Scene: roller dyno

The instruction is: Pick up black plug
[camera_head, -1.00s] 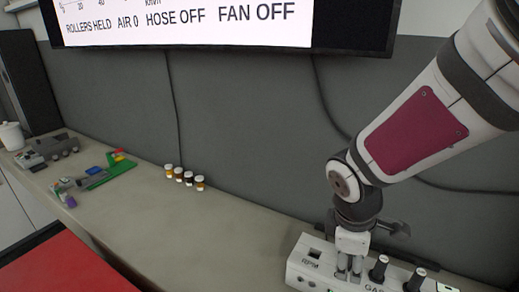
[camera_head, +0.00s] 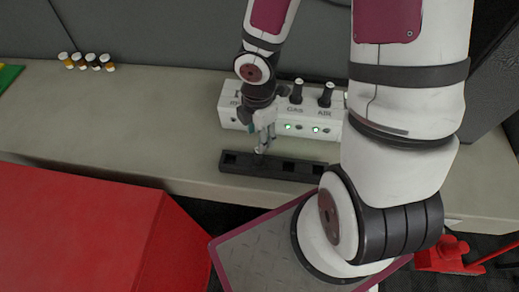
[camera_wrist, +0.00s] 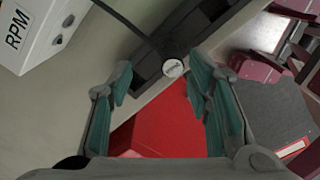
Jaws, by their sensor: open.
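A plug with a round white, lettered top (camera_wrist: 173,68) stands in a long black rack (camera_head: 300,171) at the bench's front edge; its body looks dark, but its lower part is hard to see. A black cable (camera_wrist: 130,22) runs up to it in the wrist view. In the head view, the white top (camera_head: 260,150) shows small beneath my gripper (camera_head: 263,140). In the wrist view my gripper (camera_wrist: 160,80) is open, with a green-padded finger on each side and the plug's top between and slightly beyond the tips. I cannot tell whether a finger touches it.
A white control box (camera_head: 235,116) with RPM, GAS and AIR labels, black upright knobs and green lights stands behind the rack. Several small jars (camera_head: 88,61) stand at the back left. A red block (camera_head: 80,225) lies in front of the bench.

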